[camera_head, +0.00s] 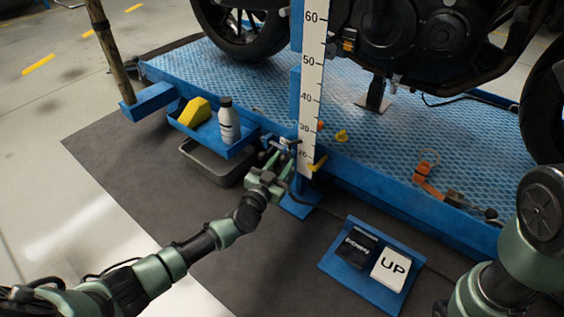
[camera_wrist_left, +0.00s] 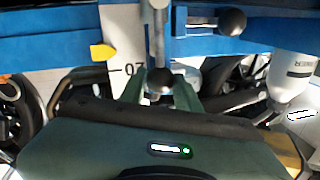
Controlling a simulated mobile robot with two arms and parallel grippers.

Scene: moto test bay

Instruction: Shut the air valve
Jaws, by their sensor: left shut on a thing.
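My left gripper (camera_head: 279,166) is at the blue post beside the lift's near edge. In the left wrist view its two green fingers (camera_wrist_left: 160,90) are closed on a black ball knob (camera_wrist_left: 160,80) at the end of a grey rod (camera_wrist_left: 159,40). This looks like the air valve's lever, though the valve body is mostly hidden. A second black knob (camera_wrist_left: 232,20) on a short rod sits beside it, apart from the fingers. My right arm shows at the right of the head view, but its gripper is out of frame.
A white scale (camera_head: 313,85) stands above the gripper. A blue tray (camera_head: 243,146) holds a bottle (camera_head: 229,124) and a yellow block (camera_head: 195,112), above a grey bin (camera_head: 205,165). Foot pads, one marked UP (camera_head: 391,270), lie on the floor. A motorcycle (camera_head: 400,45) stands on the blue platform (camera_head: 260,85).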

